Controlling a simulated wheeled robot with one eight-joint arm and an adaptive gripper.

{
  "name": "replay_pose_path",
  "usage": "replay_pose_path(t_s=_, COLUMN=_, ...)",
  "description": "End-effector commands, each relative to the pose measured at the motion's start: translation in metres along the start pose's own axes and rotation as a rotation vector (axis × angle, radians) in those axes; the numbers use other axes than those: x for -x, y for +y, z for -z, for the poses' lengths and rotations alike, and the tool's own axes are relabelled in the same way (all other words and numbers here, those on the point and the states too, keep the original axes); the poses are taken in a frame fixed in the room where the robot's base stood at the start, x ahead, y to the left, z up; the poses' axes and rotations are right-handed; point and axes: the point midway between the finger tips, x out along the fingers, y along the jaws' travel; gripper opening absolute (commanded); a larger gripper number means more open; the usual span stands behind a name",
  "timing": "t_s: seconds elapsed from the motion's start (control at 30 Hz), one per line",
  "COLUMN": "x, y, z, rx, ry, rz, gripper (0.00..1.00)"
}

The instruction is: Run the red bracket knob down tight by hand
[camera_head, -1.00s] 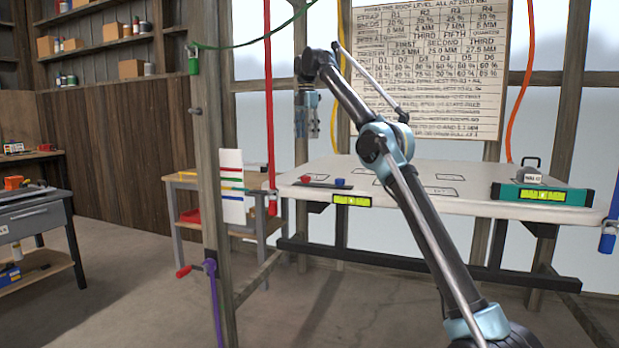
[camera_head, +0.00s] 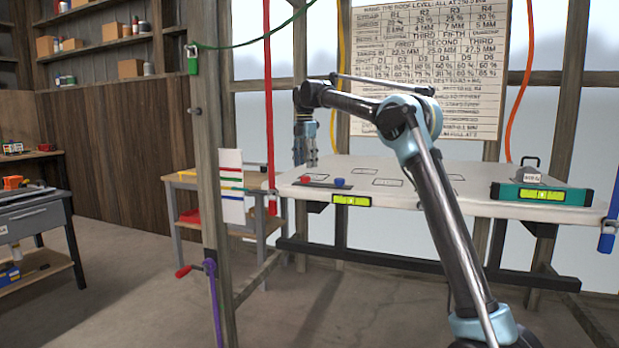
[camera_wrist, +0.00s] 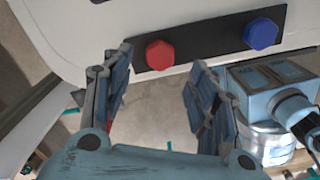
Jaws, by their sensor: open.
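The red bracket knob (camera_head: 306,179) sits at the left end of a dark bracket strip (camera_head: 325,184) on the near left corner of the white roof panel. A blue knob (camera_head: 340,182) sits to its right on the same strip. The wrist view shows the red knob (camera_wrist: 160,55) as a hexagonal head and the blue knob (camera_wrist: 261,33) beside it. My gripper (camera_head: 306,163) points down above the panel near the red knob. In the wrist view its fingers (camera_wrist: 158,92) are apart with nothing between them, and the red knob lies just beyond the fingertips.
The white panel (camera_head: 420,195) rests on a dark frame, with a yellow level (camera_head: 351,200) on its near edge. A green level (camera_head: 541,194) and a small weight (camera_head: 533,173) are at the right. A red strap (camera_head: 268,120) and wooden post (camera_head: 209,150) stand left of my gripper.

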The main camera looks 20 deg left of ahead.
Motion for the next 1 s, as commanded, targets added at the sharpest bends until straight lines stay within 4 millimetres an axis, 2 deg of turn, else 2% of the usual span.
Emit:
replay_pose_path(t_s=0.2, x=-0.032, y=-0.001, z=-0.001, rx=-0.001, ry=0.000, rz=0.000, gripper=0.54)
replay_pose_path(t_s=0.4, x=-0.050, y=-0.001, z=-0.002, rx=-0.002, ry=0.000, rz=0.000, gripper=0.54)
replay_pose_path(t_s=0.8, x=-0.055, y=-0.001, z=-0.002, rx=-0.003, ry=0.000, rz=0.000, gripper=0.54)
replay_pose_path(t_s=1.0, x=-0.055, y=-0.001, z=-0.002, rx=-0.003, ry=0.000, rz=0.000, gripper=0.09)
